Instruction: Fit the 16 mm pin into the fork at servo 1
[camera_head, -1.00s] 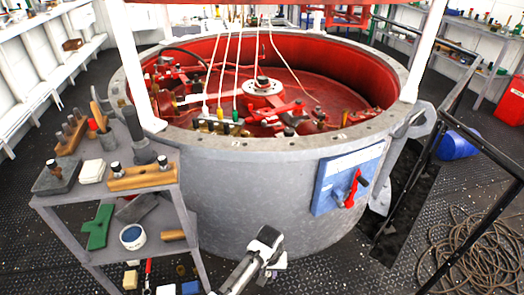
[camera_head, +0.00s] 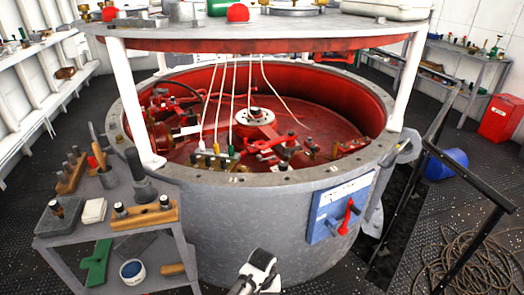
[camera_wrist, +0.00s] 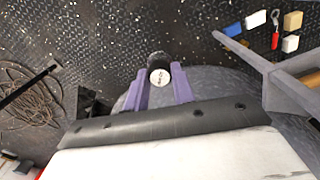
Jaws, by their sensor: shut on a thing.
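In the wrist view my gripper (camera_wrist: 160,88), with two purple fingers, is shut on a dark cylindrical pin (camera_wrist: 159,65) with a pale, marked end face. The marking is too small to read, so its size cannot be told. In the head view my arm shows at the bottom centre, outside the grey drum; the pin cannot be made out there. Red linkages (camera_head: 270,146) lie inside the drum around a central hub (camera_head: 254,118). I cannot tell which is servo 1, and its fork is not clear.
The grey drum (camera_head: 235,215) has a bolted rim and a round top (camera_head: 270,30) on white posts. A blue panel (camera_head: 330,212) with a red handle is on its side. A grey cart (camera_head: 65,225) with pins in wooden blocks stands left. Black railing and coiled rope (camera_head: 465,255) are right.

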